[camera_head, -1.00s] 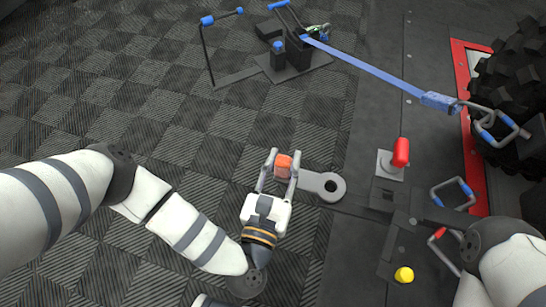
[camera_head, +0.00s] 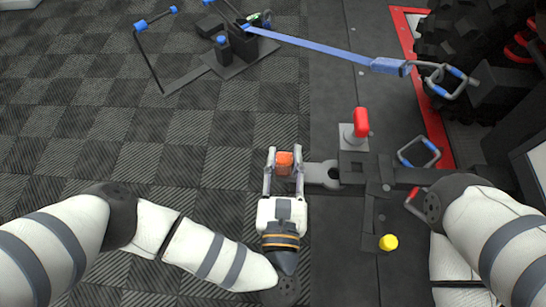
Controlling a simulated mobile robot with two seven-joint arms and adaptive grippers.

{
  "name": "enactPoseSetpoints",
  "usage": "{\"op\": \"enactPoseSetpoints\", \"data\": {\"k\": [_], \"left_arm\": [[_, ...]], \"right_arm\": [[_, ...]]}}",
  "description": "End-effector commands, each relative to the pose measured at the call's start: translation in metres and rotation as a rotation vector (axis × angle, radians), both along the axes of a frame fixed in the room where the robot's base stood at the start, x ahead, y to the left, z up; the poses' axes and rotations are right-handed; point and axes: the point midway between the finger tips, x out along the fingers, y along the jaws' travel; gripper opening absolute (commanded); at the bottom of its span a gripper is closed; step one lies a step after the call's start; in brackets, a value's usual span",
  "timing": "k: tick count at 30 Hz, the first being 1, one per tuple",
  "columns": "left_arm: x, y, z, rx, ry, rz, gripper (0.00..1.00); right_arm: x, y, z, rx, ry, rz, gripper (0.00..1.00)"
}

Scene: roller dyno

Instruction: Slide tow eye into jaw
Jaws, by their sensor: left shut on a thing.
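The tow eye (camera_head: 316,174) is a flat grey bar with a rounded ring end and an orange block (camera_head: 284,163) at its left end. My left gripper (camera_head: 283,160) is shut on the orange block, with one finger on each side. The ring end points right and meets the left edge of the dark jaw (camera_head: 353,167). Its hole is partly covered, and I cannot tell how deep the ring sits. My right arm shows at the right, but its gripper is not in view.
A red-handled pin (camera_head: 361,122) stands on a grey plate just behind the jaw. A yellow knob (camera_head: 388,242) is in front. A blue strap (camera_head: 310,46) runs from a floor stand to a hook near the tyre (camera_head: 465,55). A blue-grip handle (camera_head: 419,152) lies right of the jaw.

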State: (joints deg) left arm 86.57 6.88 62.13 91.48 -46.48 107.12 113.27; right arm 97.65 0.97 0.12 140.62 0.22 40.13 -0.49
Motion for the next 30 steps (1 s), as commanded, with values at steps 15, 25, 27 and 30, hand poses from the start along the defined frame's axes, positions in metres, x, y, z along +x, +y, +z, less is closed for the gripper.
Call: {"op": "enactPoseSetpoints", "data": {"k": [15,25,27,30], "left_arm": [[0.0,-0.034,-0.003,-0.002,-0.001,0.0,0.0],[0.0,-0.037,-0.002,-0.002,-0.002,0.0,0.0],[0.0,-0.037,-0.002,-0.002,-0.002,0.0,0.31],[0.0,-0.037,-0.002,-0.002,-0.002,0.0,0.53]], "right_arm": [[-0.007,-0.001,-0.012,0.002,0.035,0.004,0.4],[-0.007,-0.001,-0.012,0.002,0.037,0.004,0.4],[-0.007,-0.001,-0.012,0.002,0.036,0.004,0.4],[-0.007,-0.001,-0.012,0.002,0.036,0.004,0.4]]}}
